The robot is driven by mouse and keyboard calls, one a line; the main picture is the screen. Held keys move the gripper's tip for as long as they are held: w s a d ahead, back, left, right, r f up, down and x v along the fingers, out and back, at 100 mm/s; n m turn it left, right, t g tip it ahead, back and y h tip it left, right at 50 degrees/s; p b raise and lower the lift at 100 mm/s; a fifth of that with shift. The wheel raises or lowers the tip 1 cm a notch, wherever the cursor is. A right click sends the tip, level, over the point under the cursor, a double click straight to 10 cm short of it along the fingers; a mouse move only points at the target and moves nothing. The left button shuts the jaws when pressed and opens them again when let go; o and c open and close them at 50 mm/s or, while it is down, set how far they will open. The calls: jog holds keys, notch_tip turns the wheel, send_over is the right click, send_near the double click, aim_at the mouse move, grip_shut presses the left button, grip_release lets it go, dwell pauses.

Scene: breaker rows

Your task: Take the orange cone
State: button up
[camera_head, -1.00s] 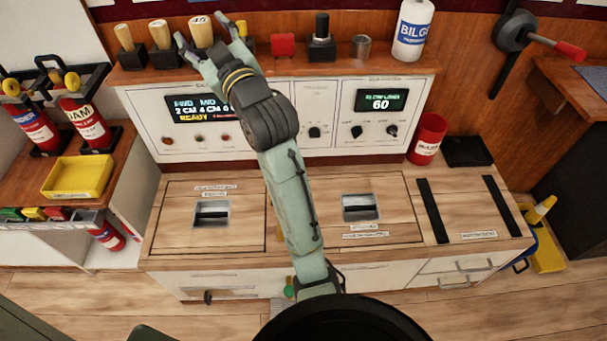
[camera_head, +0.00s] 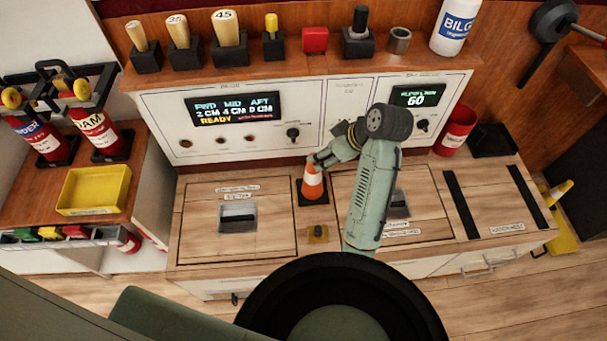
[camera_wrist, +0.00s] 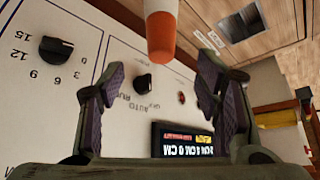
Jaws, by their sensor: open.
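The orange cone (camera_head: 313,187) with a white band stands upright on its dark square base, on the wooden counter between the two hatch panels. My gripper (camera_head: 318,160) is close to the cone's top in the head view, where my arm partly hides the fingers. In the wrist view the cone (camera_wrist: 162,30) shows at the top centre, its orange tip towards the camera. My open gripper (camera_wrist: 160,80) has one finger on each side, with the tip lying between their lines. Contact cannot be made out.
The white control panel (camera_head: 310,115) rises close behind the cone. A small yellow-brown block (camera_head: 318,233) sits in front of it. A red can (camera_head: 456,130) stands at the right. Wooden-handled tools, a red block and a bottle (camera_head: 455,25) line the shelf above.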

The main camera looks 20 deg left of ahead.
jog(key=b, duration=0.4)
send_over(313, 176)
jog(key=w+d, duration=0.1)
jog(key=w, duration=0.1)
jog(key=f, duration=0.4)
jog(key=shift+s+d, duration=0.15)
jog(key=shift+s, duration=0.1)
jog(key=shift+w+a+f+b, duration=0.15)
jog(key=shift+a+f+b, duration=0.25)
jog(key=shift+b, duration=0.2)
jog(key=shift+w+a+f, duration=0.1)
jog(key=shift+a+f, duration=0.15)
jog(key=shift+f, duration=0.05)
jog(key=p+x, duration=0.1)
jog(key=x, duration=0.3)
jog(key=shift+a+f, duration=0.1)
jog(key=shift+f, duration=0.05)
jog(key=shift+c, duration=0.3)
grip_shut()
